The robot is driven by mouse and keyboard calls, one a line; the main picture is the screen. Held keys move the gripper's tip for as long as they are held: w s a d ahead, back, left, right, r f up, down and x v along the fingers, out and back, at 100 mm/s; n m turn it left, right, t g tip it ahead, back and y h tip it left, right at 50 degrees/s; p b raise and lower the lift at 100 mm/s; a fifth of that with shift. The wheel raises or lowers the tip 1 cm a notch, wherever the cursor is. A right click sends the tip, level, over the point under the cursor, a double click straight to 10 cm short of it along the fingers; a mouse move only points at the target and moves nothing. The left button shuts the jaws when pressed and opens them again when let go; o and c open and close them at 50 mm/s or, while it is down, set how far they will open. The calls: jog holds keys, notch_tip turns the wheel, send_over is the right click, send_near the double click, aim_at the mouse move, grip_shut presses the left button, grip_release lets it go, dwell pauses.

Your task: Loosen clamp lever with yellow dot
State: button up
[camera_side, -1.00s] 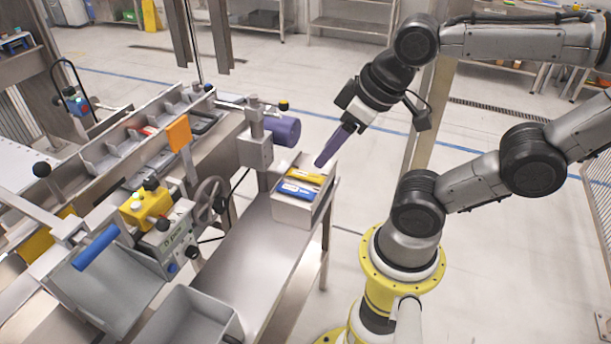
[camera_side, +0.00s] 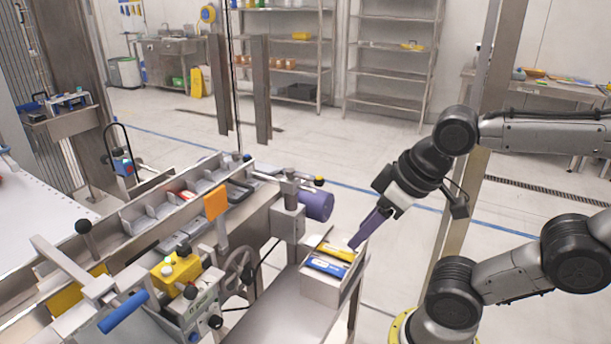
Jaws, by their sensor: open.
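A clamp lever (camera_side: 302,181) sits on top of a grey clamp post on the machine. Its black end knob has a yellow dot (camera_side: 319,181). A purple cylinder (camera_side: 317,206) sticks out of the post just below it. My gripper (camera_side: 354,244) has purple fingers pointing down and left, to the right of the lever and lower in the picture, apart from it. The fingertips are by the far edge of a small metal box. Nothing shows between the fingers, though the gap is hard to see from this side.
The metal box (camera_side: 320,289) holds a yellow and a blue packet on the side shelf. An orange plate (camera_side: 215,204), a handwheel (camera_side: 238,270) and a yellow block with knobs (camera_side: 176,270) stand left of the post. Open floor lies behind.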

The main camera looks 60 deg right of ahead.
jog(key=c, duration=0.5)
jog(key=shift+s+d+f+n, duration=0.1)
jog(key=shift+s+n, duration=0.05)
jog(key=shift+n, duration=0.55)
jog(key=shift+c, duration=1.1)
jog(key=d+r+n+h, duration=0.1)
jog(key=n, duration=0.1)
jog(key=w+d+r+n+g, duration=0.1)
jog(key=d+n, duration=0.1)
jog(key=n, duration=0.1)
jog(key=w+d+r+n+h, duration=0.1)
jog(key=n, duration=0.1)
jog(key=shift+d+h, duration=0.2)
jog(key=shift+h, duration=0.1)
grip_shut()
jog(key=w+d+n+g+h, duration=0.2)
jog(key=w+n+h, duration=0.3)
jog(key=w+n, duration=0.6)
jog(key=shift+w+d+r+n+g, duration=0.2)
jog(key=shift+w+d+n+g, duration=0.25)
jog(key=shift+w, duration=1.6)
jog(key=shift+a, duration=0.1)
